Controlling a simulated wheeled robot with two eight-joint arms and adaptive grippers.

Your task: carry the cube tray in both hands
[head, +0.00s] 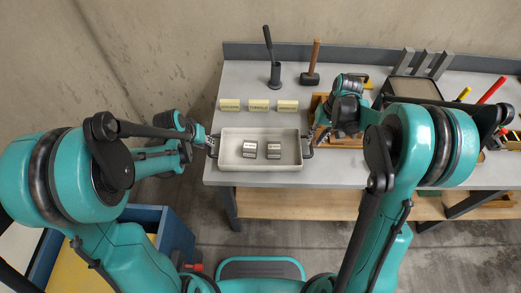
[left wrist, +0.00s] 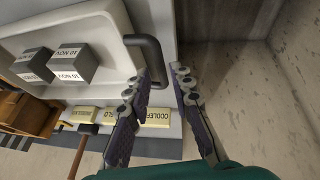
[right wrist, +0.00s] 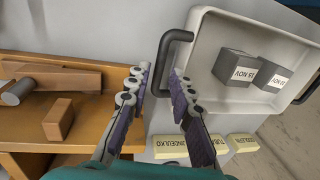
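The cube tray (head: 231,162) is a shallow light-grey tray on the bench near its front edge, with a dark handle at each end. Two grey labelled cubes (head: 250,149) (head: 273,150) lie in it. My left gripper (head: 211,146) is at the tray's left end; in the left wrist view its parted fingers (left wrist: 160,72) are at the dark handle (left wrist: 152,50), not closed on it. My right gripper (head: 311,147) is at the right end; in the right wrist view its parted fingers (right wrist: 160,73) are on either side of the other handle (right wrist: 163,58), also not closed.
Three yellowish labelled blocks (head: 259,105) stand behind the tray on the bench (head: 345,174). A dark tool in a holder (head: 275,75) and a hammer (head: 311,70) are further back. A wooden box (head: 345,143) is close by my right gripper. A blue bin (head: 176,235) stands lower left.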

